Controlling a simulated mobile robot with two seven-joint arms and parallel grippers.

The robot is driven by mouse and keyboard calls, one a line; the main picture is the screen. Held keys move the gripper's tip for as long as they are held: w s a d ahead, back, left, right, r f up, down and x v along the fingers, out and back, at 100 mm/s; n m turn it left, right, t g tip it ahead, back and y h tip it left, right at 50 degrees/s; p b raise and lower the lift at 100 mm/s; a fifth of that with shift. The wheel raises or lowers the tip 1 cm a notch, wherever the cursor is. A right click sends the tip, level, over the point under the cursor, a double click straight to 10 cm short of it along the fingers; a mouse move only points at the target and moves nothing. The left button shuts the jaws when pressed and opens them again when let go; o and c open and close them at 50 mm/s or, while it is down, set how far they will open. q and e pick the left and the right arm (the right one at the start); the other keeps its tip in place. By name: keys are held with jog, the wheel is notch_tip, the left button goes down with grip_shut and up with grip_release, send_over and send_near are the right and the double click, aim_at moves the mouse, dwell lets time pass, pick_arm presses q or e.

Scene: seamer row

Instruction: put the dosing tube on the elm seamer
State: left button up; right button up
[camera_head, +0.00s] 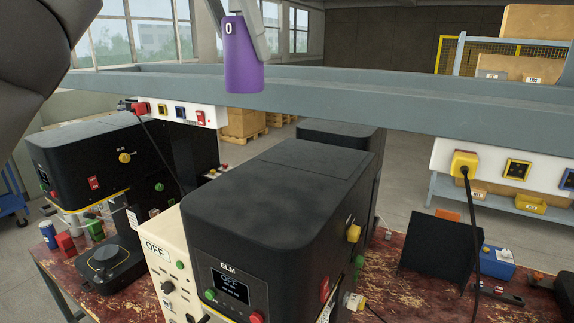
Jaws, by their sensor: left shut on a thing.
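The elm seamer (278,205) is the large black machine in the middle, with "ELM" on its front and "OFF" on its small screen. A purple tube (244,70), which I take for the dosing tube, bears a white "0". It hangs roughly upright at the top of the view, in front of the grey beam and apart from the seamer's top. My left gripper (238,24) is shut on its upper part, which is partly hidden by the grey fingers. The right gripper does not show.
A long grey beam (345,103) crosses above and behind the seamer, with socket panels (500,165) hanging from it. Another black machine (85,160) stands at left. A cream box (165,262) marked "OFF" adjoins the elm seamer. A dark upright panel (440,245) and blue box stand at right.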

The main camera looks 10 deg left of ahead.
aim_at(243, 91)
pick_arm(q)
jog(key=f+b, duration=0.1)
jog(key=f, duration=0.1)
jog(key=f+b, duration=0.1)
jog(key=f, duration=0.4)
jog(key=shift+s+b, duration=0.3)
jog(key=shift+b, duration=0.1)
jog(key=shift+w+f+b, duration=0.1)
jog(key=shift+f+b, duration=0.6)
jog(key=shift+f, duration=5.75)
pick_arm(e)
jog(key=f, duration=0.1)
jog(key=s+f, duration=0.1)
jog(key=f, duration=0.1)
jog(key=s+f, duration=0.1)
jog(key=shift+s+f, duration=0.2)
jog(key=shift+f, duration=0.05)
pick_arm(q)
jog(key=shift+f, duration=0.15)
jog(key=o, duration=1.5)
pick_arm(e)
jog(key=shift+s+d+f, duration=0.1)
